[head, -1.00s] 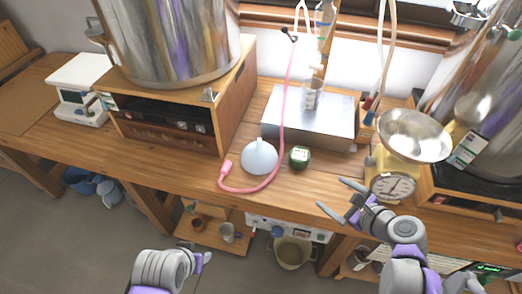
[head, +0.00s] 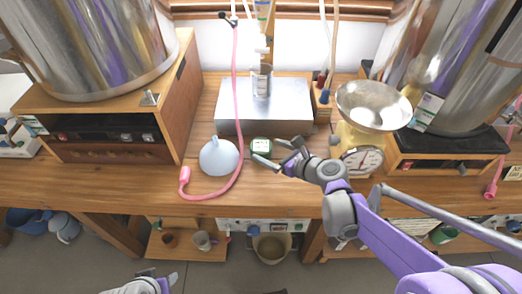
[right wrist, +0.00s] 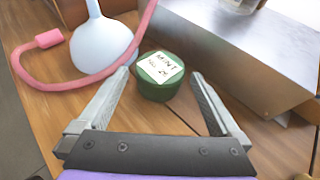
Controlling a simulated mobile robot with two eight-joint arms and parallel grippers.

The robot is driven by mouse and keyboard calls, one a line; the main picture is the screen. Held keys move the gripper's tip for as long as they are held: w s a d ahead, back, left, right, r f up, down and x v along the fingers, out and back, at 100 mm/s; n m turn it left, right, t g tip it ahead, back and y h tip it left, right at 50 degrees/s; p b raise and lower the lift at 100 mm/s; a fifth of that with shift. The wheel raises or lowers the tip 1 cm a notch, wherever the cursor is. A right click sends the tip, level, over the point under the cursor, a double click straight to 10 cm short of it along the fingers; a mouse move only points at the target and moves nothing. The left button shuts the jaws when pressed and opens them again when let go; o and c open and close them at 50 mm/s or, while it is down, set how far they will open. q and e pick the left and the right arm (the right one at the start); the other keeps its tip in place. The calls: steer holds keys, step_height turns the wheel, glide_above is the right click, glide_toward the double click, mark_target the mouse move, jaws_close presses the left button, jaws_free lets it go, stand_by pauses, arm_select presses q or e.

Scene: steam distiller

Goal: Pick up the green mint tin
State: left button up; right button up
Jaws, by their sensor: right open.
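The green mint tin (head: 261,147) stands on the wooden bench, in front of the metal box and right of the funnel. In the right wrist view the tin (right wrist: 159,76) is round and dark green, with a white handwritten label on its lid. My right gripper (head: 271,152) is open and close to the tin. In the right wrist view its fingers (right wrist: 160,82) are spread, with the tin just beyond and between their tips; contact cannot be told. My left gripper (head: 158,276) is partly seen at the bottom edge, low in front of the bench, its jaws unclear.
A pale blue funnel (head: 219,157) and a pink hose (head: 236,110) lie just left of the tin. A steel box (head: 264,110) stands behind it. A yellow scale (head: 361,148) with a metal pan is to the right. Bare bench lies in front of the tin.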

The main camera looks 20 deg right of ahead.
mark_target(264, 147)
steer(key=x, duration=0.3)
steer(key=shift+w, duration=0.1)
steer(key=c, duration=1.3)
